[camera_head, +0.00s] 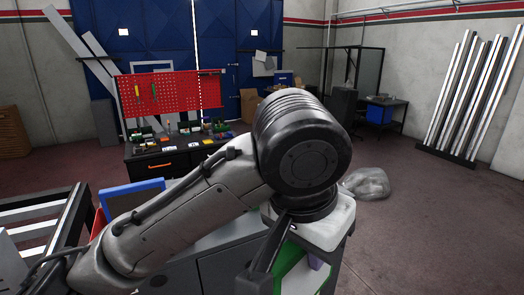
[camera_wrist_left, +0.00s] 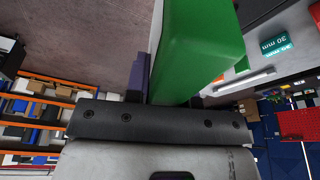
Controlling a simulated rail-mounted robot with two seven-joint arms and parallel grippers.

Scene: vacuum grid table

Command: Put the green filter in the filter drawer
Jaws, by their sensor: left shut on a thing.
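The green filter (camera_wrist_left: 203,45) is a block with a bright green side. In the left wrist view it rises from between the fingers of my left gripper (camera_wrist_left: 172,98), which is shut on it. In the head view a part of the green filter (camera_head: 290,261) shows below the wrist of my left arm, beside a dark finger of my left gripper (camera_head: 270,246). My arm hides much of the filter there. I cannot make out the filter drawer. My right gripper is in neither view.
A grey cabinet (camera_head: 225,268) stands below my left arm. A purple piece (camera_wrist_left: 137,75) shows beside the filter. A workbench (camera_head: 165,168) with a red pegboard stands behind, and a clear bag (camera_head: 368,183) lies on open floor.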

